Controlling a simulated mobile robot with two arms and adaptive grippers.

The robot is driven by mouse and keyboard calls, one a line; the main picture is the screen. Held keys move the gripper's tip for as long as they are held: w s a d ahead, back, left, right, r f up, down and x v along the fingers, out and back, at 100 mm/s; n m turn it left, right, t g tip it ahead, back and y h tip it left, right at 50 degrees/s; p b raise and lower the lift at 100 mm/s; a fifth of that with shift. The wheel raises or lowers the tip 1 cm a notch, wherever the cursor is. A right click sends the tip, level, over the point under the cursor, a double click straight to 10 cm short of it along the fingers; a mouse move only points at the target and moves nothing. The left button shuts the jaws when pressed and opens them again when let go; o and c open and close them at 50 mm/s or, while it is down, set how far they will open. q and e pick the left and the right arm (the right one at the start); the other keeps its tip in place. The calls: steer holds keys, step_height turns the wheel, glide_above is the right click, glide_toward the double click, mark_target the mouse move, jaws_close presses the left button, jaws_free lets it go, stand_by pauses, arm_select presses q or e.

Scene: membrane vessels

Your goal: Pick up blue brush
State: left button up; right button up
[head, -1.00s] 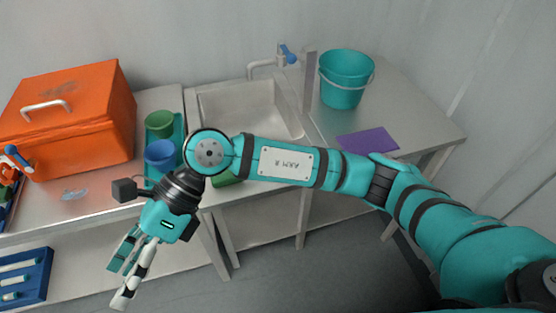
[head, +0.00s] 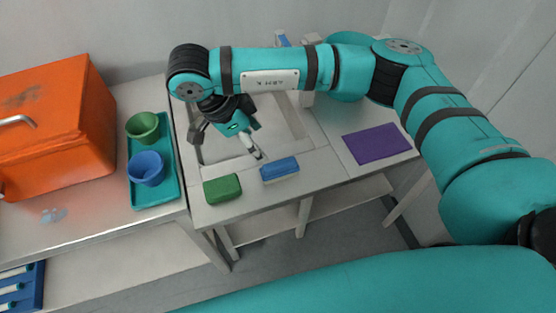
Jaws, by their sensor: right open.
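The blue brush (head: 280,169) is a small blue block with a pale underside, lying on the front ledge of the sink counter. My right gripper (head: 259,153) is open and points down over the sink, just behind and to the left of the blue brush. It looks empty, and I cannot tell whether a finger touches the brush. A green brush (head: 222,189) of similar shape lies on the same ledge to the left. My left gripper is not in view.
A teal tray (head: 156,198) holds a green cup (head: 142,126) and a blue cup (head: 147,168) on the left table. An orange box (head: 60,135) stands farther left. A purple mat (head: 377,144) lies to the right of the sink (head: 222,150). My right arm hides the faucet area.

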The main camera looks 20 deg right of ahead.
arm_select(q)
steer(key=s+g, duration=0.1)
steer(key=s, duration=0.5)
arm_select(e)
glide_above(276, 164)
steer(key=a, duration=0.2)
step_height(276, 164, down, 6)
steer(key=shift+a+r+p, duration=0.15)
steer(key=shift+r+p, duration=0.1)
steer(key=shift+p, duration=0.15)
steer(key=p+x, duration=0.1)
steer(key=x, duration=0.2)
steer(key=shift+f, duration=0.2)
steer(key=shift+d+f+p, duration=0.2)
steer(key=shift+f+p, duration=0.05)
steer(key=shift+p, duration=0.05)
steer(key=p+x, duration=0.1)
steer(key=x, duration=0.3)
steer(key=shift+p, duration=0.35)
steer(key=shift+d+f, duration=0.15)
steer(key=shift+f, duration=0.2)
steer(key=c, duration=1.3)
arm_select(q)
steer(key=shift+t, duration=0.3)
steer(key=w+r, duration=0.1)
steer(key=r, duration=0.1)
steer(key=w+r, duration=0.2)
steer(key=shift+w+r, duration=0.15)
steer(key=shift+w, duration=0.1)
